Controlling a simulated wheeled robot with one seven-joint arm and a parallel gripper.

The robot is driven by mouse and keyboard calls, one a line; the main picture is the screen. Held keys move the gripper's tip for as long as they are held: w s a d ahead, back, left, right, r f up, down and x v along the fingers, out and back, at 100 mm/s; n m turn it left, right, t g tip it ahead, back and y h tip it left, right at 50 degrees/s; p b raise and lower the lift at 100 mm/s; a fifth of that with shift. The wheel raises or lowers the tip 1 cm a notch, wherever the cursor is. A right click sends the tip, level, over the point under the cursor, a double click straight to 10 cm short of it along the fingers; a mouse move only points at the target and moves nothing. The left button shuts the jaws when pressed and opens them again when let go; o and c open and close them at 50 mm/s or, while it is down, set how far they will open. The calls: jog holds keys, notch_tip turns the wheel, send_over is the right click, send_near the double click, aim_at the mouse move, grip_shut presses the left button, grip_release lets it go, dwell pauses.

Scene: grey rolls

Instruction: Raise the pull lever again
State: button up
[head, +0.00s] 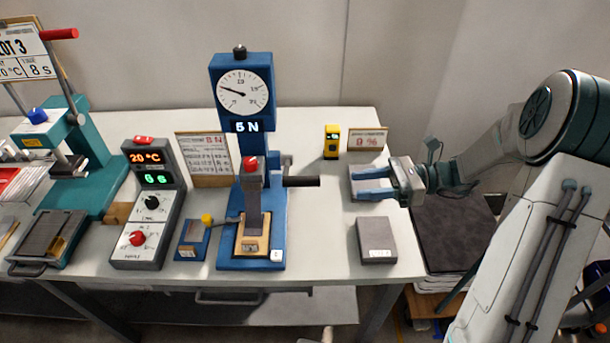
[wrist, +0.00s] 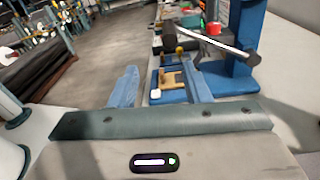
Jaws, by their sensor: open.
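A blue test stand (head: 225,85) has a round dial and a "5 N" display. A lever with a dark grip (head: 302,181) sticks out level from its right side, and I take this for the pull lever. It also shows in the wrist view as a dark grip (wrist: 183,38). My gripper (head: 357,183) is open and empty, with blue fingers pointing left towards the grip, and a gap lies between them. Both fingers (wrist: 160,74) show apart in the wrist view. A red-topped grey post (head: 252,200) stands over a tan block on the stand's base.
A grey box (head: 376,240) lies below my gripper, and a yellow device (head: 332,142) stands behind. A control box (head: 148,205) reads 20 °C and 0 s. A teal press (head: 90,180) with a raised red-handled lever stands at left. The table's right edge is near my arm.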

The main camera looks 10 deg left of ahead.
jog(key=w+m+y, duration=0.1)
jog(key=p, duration=0.2)
send_near(287, 181)
jog(key=x, duration=0.6)
jog(key=shift+w+a+f, duration=0.3)
jog(key=shift+a+f, duration=0.05)
jog(key=shift+f, duration=0.05)
grip_shut()
